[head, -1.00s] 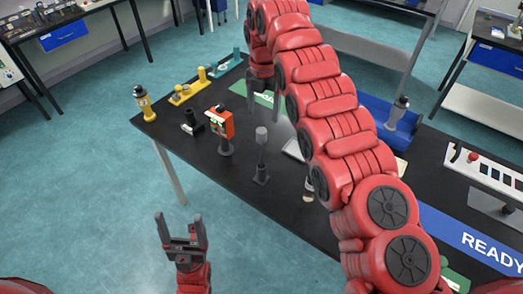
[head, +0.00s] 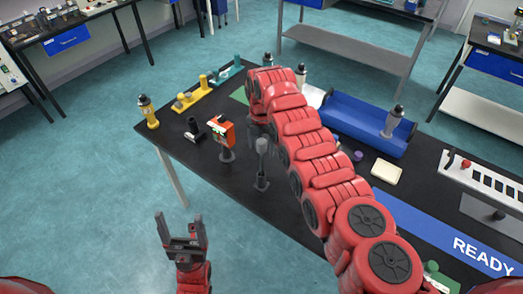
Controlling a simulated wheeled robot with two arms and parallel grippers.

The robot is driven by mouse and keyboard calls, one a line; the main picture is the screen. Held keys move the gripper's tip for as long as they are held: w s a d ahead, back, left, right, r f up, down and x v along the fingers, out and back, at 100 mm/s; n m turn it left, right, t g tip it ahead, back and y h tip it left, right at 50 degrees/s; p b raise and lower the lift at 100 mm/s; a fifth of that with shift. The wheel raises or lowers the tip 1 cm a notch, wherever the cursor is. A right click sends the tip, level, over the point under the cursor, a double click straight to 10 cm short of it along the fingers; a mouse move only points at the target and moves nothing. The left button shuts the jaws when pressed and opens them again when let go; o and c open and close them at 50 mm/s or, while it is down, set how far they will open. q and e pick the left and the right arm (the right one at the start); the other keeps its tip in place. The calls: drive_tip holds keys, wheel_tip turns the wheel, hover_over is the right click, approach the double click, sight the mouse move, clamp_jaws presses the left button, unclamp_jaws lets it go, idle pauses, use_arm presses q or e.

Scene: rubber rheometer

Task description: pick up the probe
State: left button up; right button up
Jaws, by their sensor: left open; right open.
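I cannot tell for sure which thing is the probe. A grey-headed upright piece on a slim stand (head: 262,178) stands near the table's front edge. A black-and-yellow upright piece (head: 148,112) stands at the table's left corner. My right gripper (head: 260,132) points down just behind the grey-headed piece, between it and my arm; its fingers are dark and partly hidden. It is open, with nothing visibly held. My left gripper (head: 180,222) is open and empty, in front of the table.
Yellow (head: 190,98) and teal (head: 222,76) fixtures stand back left. A cream pad (head: 386,172) lies right of my arm. A slotted white rack (head: 485,178) is far right.

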drive_tip(key=shift+f, duration=1)
clamp_jaws()
